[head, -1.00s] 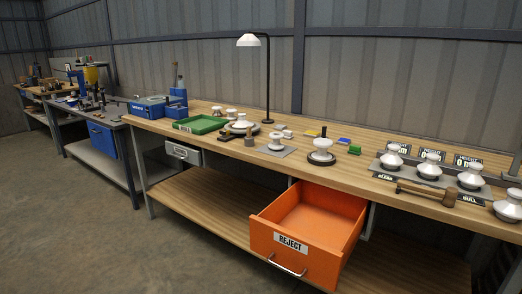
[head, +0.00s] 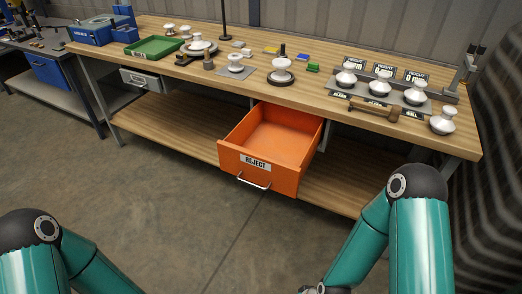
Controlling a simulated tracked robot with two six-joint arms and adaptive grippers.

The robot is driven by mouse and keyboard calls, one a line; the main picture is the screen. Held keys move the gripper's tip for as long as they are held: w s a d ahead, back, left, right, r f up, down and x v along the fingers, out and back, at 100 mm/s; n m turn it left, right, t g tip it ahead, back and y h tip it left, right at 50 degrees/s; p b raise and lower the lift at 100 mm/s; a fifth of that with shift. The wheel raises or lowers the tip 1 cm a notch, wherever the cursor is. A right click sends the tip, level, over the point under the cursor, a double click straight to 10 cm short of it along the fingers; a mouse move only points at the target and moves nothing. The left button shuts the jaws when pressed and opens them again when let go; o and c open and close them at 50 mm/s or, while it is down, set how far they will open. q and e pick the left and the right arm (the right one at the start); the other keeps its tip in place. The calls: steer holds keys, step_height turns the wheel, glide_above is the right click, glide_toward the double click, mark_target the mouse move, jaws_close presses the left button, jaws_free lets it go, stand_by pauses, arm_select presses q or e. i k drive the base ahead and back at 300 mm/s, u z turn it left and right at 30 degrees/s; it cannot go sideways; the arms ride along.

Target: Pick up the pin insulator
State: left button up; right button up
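Several white insulators stand on the wooden bench; I cannot tell which one is the pin insulator. One insulator (head: 282,68) stands on a round dark base, one (head: 235,61) on a small grey plate, and a wider one (head: 198,45) on a dark disc. Three more (head: 347,77) (head: 380,85) (head: 416,95) stand in a row on a grey rack with height signs behind. Another (head: 442,122) stands alone near the right front edge. My teal arms show at the lower left and lower right.
An orange REJECT drawer (head: 270,150) hangs open and empty below the bench's front edge. A green tray (head: 155,48) and a blue box (head: 90,33) are at the left. A wooden-handled tool (head: 375,109) lies before the rack. The floor in front is clear.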

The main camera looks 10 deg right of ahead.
mark_target(415, 96)
steer(key=u, duration=1.75)
steer(key=i, duration=0.1)
steer(key=z, duration=3.1)
